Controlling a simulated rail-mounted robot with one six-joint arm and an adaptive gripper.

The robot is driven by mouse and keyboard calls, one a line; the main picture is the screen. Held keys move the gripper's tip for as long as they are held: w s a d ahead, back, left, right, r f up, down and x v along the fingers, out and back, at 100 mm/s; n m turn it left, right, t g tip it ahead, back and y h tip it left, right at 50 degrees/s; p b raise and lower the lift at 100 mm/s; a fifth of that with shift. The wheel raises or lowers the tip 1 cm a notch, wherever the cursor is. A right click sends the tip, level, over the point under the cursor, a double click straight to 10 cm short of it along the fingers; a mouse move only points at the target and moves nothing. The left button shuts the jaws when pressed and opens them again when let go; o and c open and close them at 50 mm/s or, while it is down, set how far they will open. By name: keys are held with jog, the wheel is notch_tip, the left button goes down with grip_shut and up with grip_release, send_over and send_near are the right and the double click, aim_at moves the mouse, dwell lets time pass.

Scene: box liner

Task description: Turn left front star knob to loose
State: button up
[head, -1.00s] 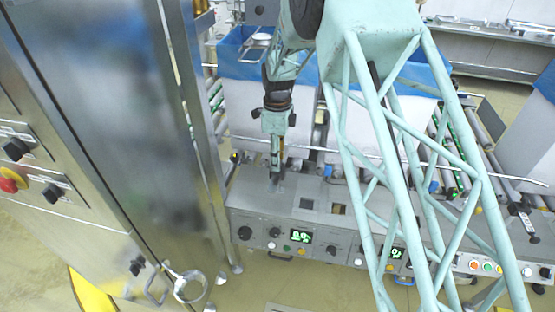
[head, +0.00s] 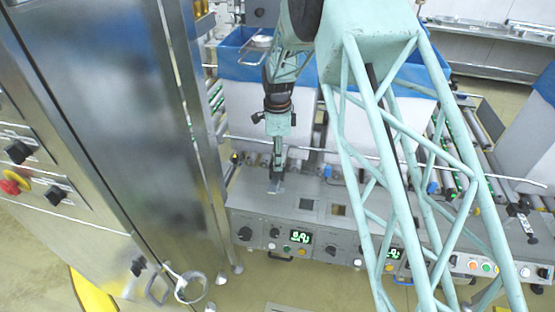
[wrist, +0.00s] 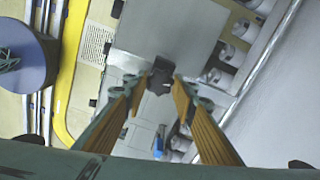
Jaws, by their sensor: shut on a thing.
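My gripper (head: 277,180) points straight down over the left part of the grey control box top (head: 310,190). In the wrist view my gripper (wrist: 166,82) has its two orange-padded fingers closed in on the dark star knob (wrist: 161,73), one finger on each side. The jaws are shut on this knob. In the head view the knob is hidden by the fingertips. Its turn angle and whether it is loose cannot be told.
The box front carries dark dials (head: 244,233) and a green display (head: 300,238). Blue-lined white boxes (head: 240,95) stand behind. A tall steel cabinet (head: 120,130) with a red stop button (head: 9,187) is at the left. A thin rail (head: 440,170) crosses right of my gripper.

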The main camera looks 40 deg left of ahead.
jog(key=n+p, duration=0.1)
jog(key=n, duration=0.7)
jog(key=shift+p, duration=0.4)
jog(key=n, duration=0.4)
jog(key=shift+p, duration=0.3)
jog(key=n, duration=0.8)
jog(key=shift+n+p, duration=0.3)
jog(key=shift+p, duration=0.05)
jog(key=n, duration=0.3)
jog(key=shift+n, duration=0.4)
jog(key=n, duration=0.3)
jog(key=shift+n, duration=2.3)
